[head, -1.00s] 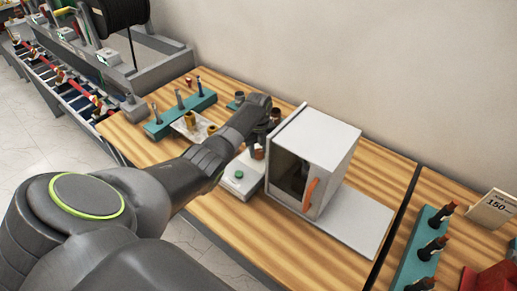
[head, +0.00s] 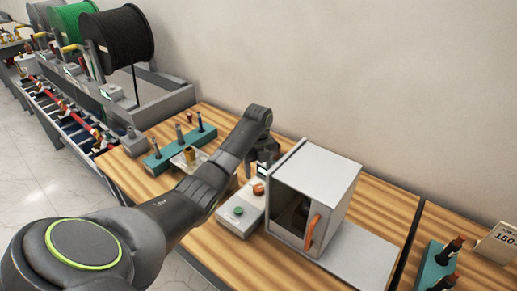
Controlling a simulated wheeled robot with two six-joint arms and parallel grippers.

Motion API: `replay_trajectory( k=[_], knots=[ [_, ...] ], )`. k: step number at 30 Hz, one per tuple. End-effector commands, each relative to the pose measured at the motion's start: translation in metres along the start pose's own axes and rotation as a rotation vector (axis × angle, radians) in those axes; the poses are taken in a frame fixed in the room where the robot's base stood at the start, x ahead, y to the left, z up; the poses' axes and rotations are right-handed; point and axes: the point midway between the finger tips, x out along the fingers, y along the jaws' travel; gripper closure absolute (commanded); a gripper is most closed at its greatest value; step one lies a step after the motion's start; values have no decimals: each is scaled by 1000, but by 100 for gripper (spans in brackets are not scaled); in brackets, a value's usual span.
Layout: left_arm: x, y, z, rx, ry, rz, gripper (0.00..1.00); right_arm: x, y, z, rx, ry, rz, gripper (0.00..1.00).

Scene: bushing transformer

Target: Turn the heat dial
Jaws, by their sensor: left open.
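The orange heat dial (head: 258,189) sits on the back part of a small pale control box (head: 236,222), which also has a green button (head: 239,211). The box stands just left of a white oven (head: 318,190) with a dark window and an orange handle. My left arm reaches across from the left. My left gripper (head: 264,170) points down just above and behind the dial, with open jaws. It looks apart from the dial, but the exact gap is hard to tell. A small dark display shows between the jaws and dial. My right gripper is not in view.
A teal rack (head: 180,150) with several upright parts stands behind my left forearm. A brass-coloured part (head: 190,154) is beside the forearm. Another teal rack (head: 437,268) is at the lower right. Large cable spools (head: 118,40) stand at the back left.

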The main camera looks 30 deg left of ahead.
Motion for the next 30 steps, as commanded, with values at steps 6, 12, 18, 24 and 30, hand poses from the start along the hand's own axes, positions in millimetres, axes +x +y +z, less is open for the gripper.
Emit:
replay_trajectory(
  k=[6,12,18,24,30],
  knots=[
    [-59,-1,0,2,-4,-5,43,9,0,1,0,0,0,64],
    [-89,0,0,1,0,0,43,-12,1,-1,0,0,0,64],
    [-98,0,0,1,0,0,43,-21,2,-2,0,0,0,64],
    [-98,0,0,1,0,-1,43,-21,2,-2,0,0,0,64],
    [-98,0,0,1,0,-1,43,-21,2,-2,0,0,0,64]
  ],
)
